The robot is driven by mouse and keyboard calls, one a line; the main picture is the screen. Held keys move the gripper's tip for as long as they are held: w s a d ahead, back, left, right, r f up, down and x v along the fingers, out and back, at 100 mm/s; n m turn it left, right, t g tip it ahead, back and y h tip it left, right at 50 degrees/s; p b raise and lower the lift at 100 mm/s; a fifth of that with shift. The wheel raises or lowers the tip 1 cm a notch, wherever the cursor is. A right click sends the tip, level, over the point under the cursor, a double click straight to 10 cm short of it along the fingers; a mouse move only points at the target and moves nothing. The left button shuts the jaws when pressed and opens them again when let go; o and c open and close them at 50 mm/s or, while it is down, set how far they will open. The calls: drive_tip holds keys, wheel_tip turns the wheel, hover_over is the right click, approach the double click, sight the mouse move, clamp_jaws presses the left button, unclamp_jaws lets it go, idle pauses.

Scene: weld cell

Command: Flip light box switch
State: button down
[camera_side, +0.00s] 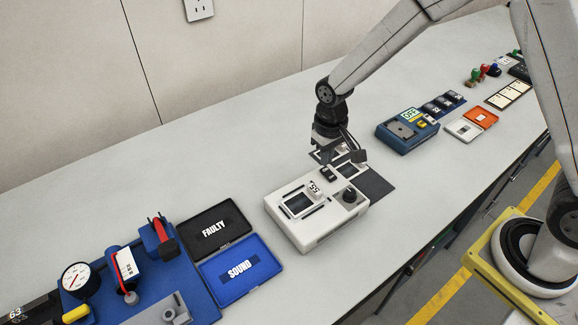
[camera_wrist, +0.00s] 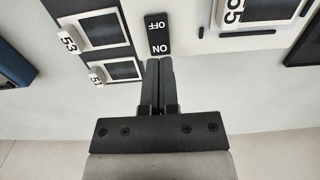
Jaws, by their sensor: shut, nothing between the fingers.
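The ON end faces my fingers. My gripper (camera_wrist: 159,62) is shut and empty, with its fingertips at or just short of the ON end; I cannot tell whether they touch. In the side view my gripper hangs over the back edge of the light box, and the fingertips are hard to make out.
A dark mat (camera_side: 375,185) with framed plates tagged 53 (camera_wrist: 69,40) and 51 (camera_wrist: 97,75) lies beside the light box. A plate tagged 55 (camera_side: 314,188) lies on it. FAULTY (camera_side: 240,212) and SOUND (camera_side: 274,262) trays stand left, a blue unit (camera_side: 407,137) right.

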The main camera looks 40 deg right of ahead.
sight(326, 170)
drive_tip(key=shift+f, duration=1.15)
idle(1.0)
drive_tip(key=shift+r, duration=3.55)
drive_tip(key=shift+s+d, duration=0.1)
drive_tip(key=s+d+r+t, duration=0.1)
drive_tip(key=s+d, duration=0.2)
drive_tip(key=s, duration=0.3)
drive_tip(key=s+d+r+t, duration=0.1)
drive_tip(key=s+d, duration=0.3)
drive_tip(key=s, duration=0.3)
drive_tip(key=shift+d+r+t, duration=0.2)
drive_tip(key=shift+r+t, duration=0.05)
drive_tip(key=shift+t, duration=0.05)
